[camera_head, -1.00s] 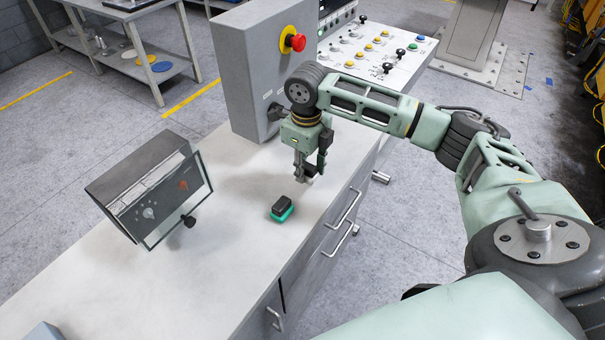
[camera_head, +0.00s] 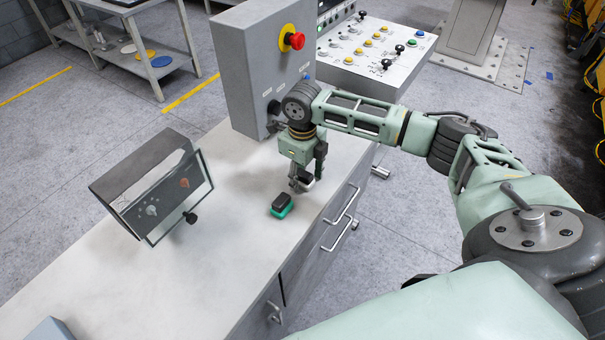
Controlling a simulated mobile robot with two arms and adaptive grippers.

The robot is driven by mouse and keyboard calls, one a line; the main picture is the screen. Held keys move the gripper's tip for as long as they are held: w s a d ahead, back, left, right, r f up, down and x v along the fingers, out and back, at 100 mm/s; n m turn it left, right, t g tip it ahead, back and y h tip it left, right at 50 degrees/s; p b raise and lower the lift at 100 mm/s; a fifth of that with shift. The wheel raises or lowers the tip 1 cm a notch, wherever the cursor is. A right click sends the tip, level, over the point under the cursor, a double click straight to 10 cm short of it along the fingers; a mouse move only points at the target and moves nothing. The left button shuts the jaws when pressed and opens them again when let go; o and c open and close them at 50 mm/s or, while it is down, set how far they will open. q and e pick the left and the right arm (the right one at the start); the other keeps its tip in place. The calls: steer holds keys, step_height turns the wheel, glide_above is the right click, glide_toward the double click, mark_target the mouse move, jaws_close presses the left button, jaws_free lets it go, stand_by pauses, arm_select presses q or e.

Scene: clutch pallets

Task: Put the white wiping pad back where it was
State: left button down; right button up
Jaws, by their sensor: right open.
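No clearly white wiping pad can be made out. A pad with a black top and green base (camera_head: 281,206) lies on the pale bench top (camera_head: 215,265). My right gripper (camera_head: 301,186) points down just behind and to the right of this pad, low over the bench and apart from it. Its jaws are open. A small dark shape with a pale edge shows at the fingertips; I cannot tell whether it is a finger or an object partly hidden there. My left gripper is out of view.
A tilted panel box with a clear front (camera_head: 155,185) stands on the bench to the left. A grey cabinet with a red emergency button (camera_head: 294,40) rises behind my gripper, near a console (camera_head: 375,48).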

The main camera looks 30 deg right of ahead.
mark_target(302, 173)
step_height(302, 173, up, 11)
steer(key=shift+f+b, duration=0.1)
steer(key=shift+b, duration=0.9)
steer(key=shift+r, duration=0.65)
